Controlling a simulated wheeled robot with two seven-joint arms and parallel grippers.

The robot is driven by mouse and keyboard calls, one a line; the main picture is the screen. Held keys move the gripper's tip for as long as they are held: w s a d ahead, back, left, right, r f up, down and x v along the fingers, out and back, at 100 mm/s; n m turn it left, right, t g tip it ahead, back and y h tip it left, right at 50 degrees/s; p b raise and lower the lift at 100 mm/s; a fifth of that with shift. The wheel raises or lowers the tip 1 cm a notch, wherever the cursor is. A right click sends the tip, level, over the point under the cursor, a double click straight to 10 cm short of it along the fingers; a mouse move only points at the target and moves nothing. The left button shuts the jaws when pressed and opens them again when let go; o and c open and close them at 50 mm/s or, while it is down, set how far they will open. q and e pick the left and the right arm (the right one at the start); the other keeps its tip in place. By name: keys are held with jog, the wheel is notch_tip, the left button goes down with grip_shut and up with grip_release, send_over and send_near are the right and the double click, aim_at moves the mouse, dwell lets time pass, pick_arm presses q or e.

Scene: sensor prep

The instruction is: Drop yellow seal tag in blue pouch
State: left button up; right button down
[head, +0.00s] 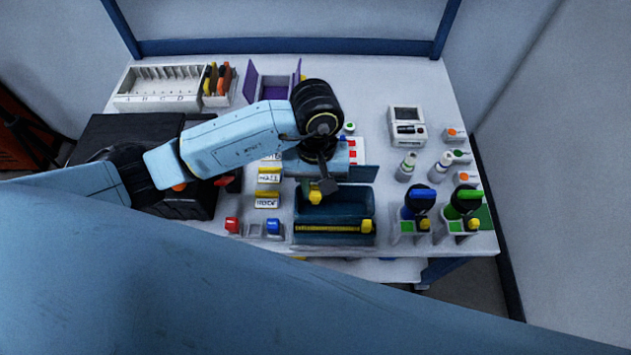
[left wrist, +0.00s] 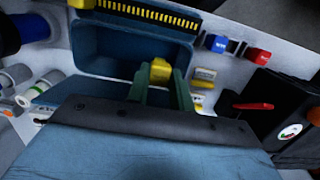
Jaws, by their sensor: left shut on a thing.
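My left gripper (head: 322,190) is shut on the yellow seal tag (head: 315,197). It holds the tag over the back left part of the open blue pouch (head: 360,211). In the left wrist view the green fingers (left wrist: 158,92) pinch the yellow tag (left wrist: 160,70), with the inside of the blue pouch (left wrist: 105,48) behind it. The pouch has a yellow-and-black strip (head: 335,227) along its front side. I cannot tell how high the tag is above the pouch floor. My right gripper is not in view.
Red (head: 232,225) and blue (head: 273,226) small parts sit left of the pouch. A black case (head: 125,135) stands at the left. Holders with blue (head: 417,205) and green (head: 467,200) tools stand at the right. A white divided tray (head: 150,95) is at the back left.

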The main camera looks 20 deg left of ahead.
pick_arm(q)
jog(key=o, duration=1.3)
jog(key=shift+c, duration=0.2)
jog(key=shift+r, duration=0.1)
jog(key=shift+r+p, duration=2.1)
jog(key=shift+r, duration=1.3)
